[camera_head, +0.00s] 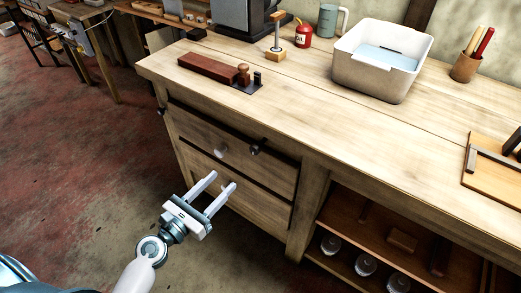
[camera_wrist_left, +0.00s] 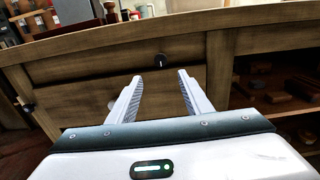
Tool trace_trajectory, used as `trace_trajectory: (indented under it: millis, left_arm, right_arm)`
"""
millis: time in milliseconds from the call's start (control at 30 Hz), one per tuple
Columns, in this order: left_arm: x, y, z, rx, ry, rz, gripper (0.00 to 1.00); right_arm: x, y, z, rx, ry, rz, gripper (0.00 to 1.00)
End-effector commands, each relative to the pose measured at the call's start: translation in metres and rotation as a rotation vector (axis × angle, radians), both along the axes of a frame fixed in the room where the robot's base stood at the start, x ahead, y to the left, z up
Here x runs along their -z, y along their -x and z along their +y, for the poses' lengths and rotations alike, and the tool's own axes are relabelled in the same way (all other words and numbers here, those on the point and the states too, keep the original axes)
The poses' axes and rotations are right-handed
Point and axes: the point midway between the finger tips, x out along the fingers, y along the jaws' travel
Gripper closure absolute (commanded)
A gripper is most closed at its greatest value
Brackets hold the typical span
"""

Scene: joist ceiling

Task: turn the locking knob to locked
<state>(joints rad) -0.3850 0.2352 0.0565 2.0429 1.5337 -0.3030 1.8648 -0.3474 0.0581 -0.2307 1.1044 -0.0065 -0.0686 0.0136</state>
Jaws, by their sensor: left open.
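A small dark knob (camera_head: 258,147) sits on the front of the wooden workbench, near the upper edge of the top drawer (camera_head: 240,162). In the left wrist view the dark knob (camera_wrist_left: 160,61) shows beyond and just above my fingertips, with a small pale mark on its face. My left gripper (camera_head: 222,180) is open and empty in front of the drawers, below and left of the dark knob and apart from it. It also shows in the left wrist view (camera_wrist_left: 160,76). My right gripper is not in view.
A round pale drawer pull (camera_head: 221,151) is left of the dark knob. The workbench top (camera_head: 300,115) overhangs above. A white bin (camera_head: 375,75) and a reddish-brown block (camera_head: 208,69) are on it. Open shelves (camera_head: 355,220) with jars lie to the right. Floor is clear at left.

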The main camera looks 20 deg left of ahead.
Motion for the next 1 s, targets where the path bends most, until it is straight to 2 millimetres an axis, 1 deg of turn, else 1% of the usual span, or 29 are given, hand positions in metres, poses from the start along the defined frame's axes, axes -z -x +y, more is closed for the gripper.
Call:
trace_trajectory:
  millis: [267,467,567,900,1000]
  left_arm:
    - [-0.001,-0.005,-0.002,0.0,-0.002,-0.001,0.54]
    - [-0.002,-0.022,-0.008,0.0,-0.003,-0.002,0.54]
    - [-0.002,-0.035,-0.013,-0.001,-0.002,-0.002,0.54]
    - [-0.001,-0.092,-0.033,0.0,-0.003,-0.001,0.54]
    - [-0.001,-0.109,-0.04,0.0,-0.003,-0.001,0.54]
  right_arm:
    - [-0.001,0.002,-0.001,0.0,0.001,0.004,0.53]
    - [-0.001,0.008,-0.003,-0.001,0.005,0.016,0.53]
    - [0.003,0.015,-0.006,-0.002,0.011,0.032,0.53]
    - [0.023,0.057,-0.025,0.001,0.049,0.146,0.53]
    - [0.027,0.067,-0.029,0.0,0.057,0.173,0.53]
